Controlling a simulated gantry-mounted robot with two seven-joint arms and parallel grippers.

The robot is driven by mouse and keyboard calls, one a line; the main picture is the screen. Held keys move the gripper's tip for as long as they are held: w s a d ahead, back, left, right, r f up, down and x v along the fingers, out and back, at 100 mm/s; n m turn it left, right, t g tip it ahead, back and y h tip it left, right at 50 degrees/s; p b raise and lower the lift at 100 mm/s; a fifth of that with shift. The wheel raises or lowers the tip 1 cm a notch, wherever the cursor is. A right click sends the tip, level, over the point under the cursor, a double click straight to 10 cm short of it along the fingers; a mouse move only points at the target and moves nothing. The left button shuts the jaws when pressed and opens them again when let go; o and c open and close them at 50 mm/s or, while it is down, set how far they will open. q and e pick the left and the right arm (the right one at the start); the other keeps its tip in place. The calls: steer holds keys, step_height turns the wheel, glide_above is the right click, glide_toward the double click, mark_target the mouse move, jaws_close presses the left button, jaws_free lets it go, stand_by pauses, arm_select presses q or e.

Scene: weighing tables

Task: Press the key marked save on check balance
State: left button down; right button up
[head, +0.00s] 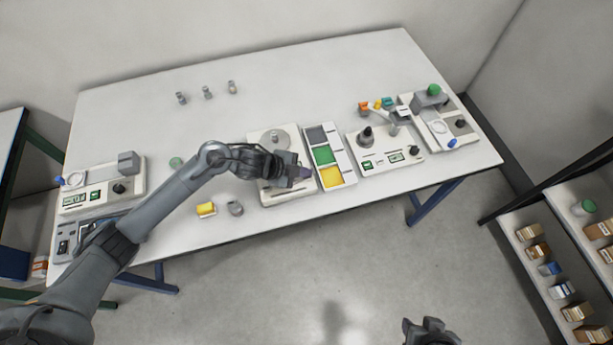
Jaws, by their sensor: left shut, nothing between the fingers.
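My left gripper (303,175) is shut and empty. It is over the front part of a white balance (287,196) with a round grey pan, at the middle of the table. The gripper and wrist hide most of this balance's front panel, and I cannot tell whether the fingertips touch it. Other instruments stand at the left (104,190) and at the right (396,166) of the table. The lettering is too small to read, so I cannot tell which is the check balance or see a save key. My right gripper (430,330) shows partly at the bottom edge, away from the table.
A tray with grey, green and yellow fields (340,160) stands just right of the middle balance. A yellow block (206,209) and a grey weight (235,208) lie near the front edge. Several small weights stand at the back. A shelf with boxes (570,265) is at right.

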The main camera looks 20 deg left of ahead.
mark_target(303, 179)
arm_select(q)
steer(key=shift+f, duration=0.8)
stand_by(0.8)
stand_by(0.3)
steer(key=shift+r+p, duration=0.65)
steer(key=shift+r, duration=0.15)
step_height(303, 179, up, 5)
steer(key=p, duration=0.5)
stand_by(0.7)
